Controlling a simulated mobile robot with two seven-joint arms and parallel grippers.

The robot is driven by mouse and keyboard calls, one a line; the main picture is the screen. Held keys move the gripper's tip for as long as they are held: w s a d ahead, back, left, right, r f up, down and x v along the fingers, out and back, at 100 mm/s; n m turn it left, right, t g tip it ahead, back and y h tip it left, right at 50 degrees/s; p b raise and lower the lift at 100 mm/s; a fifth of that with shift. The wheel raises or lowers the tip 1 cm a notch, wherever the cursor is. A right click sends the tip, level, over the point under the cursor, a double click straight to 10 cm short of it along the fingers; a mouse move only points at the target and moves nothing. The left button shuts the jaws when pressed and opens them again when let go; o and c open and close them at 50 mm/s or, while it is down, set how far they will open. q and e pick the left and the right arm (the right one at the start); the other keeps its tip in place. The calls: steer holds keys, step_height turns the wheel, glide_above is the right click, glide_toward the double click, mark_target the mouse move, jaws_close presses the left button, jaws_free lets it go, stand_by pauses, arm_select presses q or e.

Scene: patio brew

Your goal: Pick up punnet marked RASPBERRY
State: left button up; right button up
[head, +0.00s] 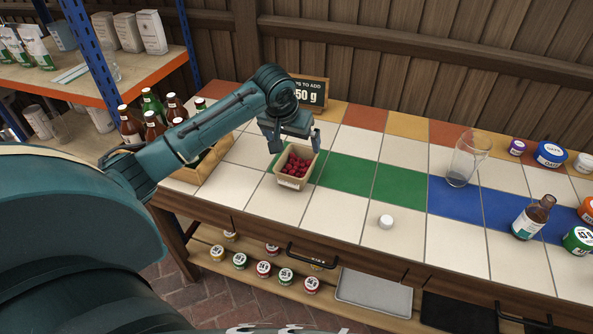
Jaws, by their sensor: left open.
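A small tan punnet (290,182) filled with red berries (296,165) stands upright on the tiled counter, at the left end of the green tile strip. A label shows on its front wall, but the lettering is too small to read. My left gripper (295,146) is open just above and behind the punnet, its fingers at either side of the far rim. I cannot tell whether a finger touches it. My right gripper is not in view.
A sign (311,93) stands behind. White tiles around the cap are clear.

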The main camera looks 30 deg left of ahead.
arm_select(q)
glide_toward(299, 170)
steer(key=x, duration=0.3)
steer(key=shift+w+f, duration=0.2)
steer(key=shift+f, duration=0.05)
steer(key=shift+d+f, duration=0.1)
steer(key=shift+f, duration=0.15)
stand_by(0.7)
steer(key=c, duration=1.1)
